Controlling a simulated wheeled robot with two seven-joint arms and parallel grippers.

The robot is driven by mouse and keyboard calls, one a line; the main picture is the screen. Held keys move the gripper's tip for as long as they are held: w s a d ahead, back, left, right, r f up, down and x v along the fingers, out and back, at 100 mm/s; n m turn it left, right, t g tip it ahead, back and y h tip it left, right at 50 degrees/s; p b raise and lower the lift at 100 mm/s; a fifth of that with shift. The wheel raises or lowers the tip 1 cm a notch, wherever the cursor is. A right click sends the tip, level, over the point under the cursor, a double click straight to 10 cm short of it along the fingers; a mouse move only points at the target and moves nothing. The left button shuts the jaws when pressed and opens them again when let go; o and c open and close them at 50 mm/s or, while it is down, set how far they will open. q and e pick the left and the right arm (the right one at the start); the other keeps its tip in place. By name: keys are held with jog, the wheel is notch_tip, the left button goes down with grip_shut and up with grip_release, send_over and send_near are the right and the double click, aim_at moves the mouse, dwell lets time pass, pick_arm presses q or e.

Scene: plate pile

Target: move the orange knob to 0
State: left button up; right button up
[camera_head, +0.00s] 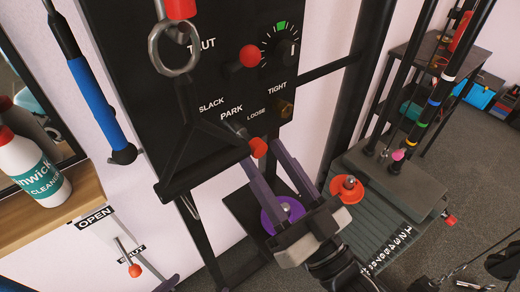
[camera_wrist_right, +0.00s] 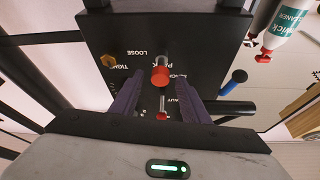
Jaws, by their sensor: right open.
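The orange knob (camera_head: 347,190) is a round orange disc with a small grey top, at the right of my right gripper in the head view. It sits by a grey grooved block (camera_head: 385,215) with a row of numerals along its lower edge. Its exact setting is too small to read. A purple disc (camera_head: 283,212) lies to its left, partly behind my gripper's fingers. My right gripper (camera_head: 262,152) is open, its fingers pointing at the black panel. A red-tipped lever (camera_wrist_right: 160,76) stands between the fingers in the wrist view. The orange knob does not show there.
The black panel (camera_head: 130,60) carries a dial (camera_head: 279,45), a red knob (camera_head: 250,56), a brass knob (camera_head: 284,109) and a hanging ring (camera_head: 174,55). Dark rods with coloured bands (camera_head: 422,113) rise behind the grooved block. A cleaner bottle (camera_head: 28,170) stands at the left.

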jog(key=b+v, duration=0.1)
jog(key=v, duration=0.6)
jog(key=shift+s+d+f, duration=0.1)
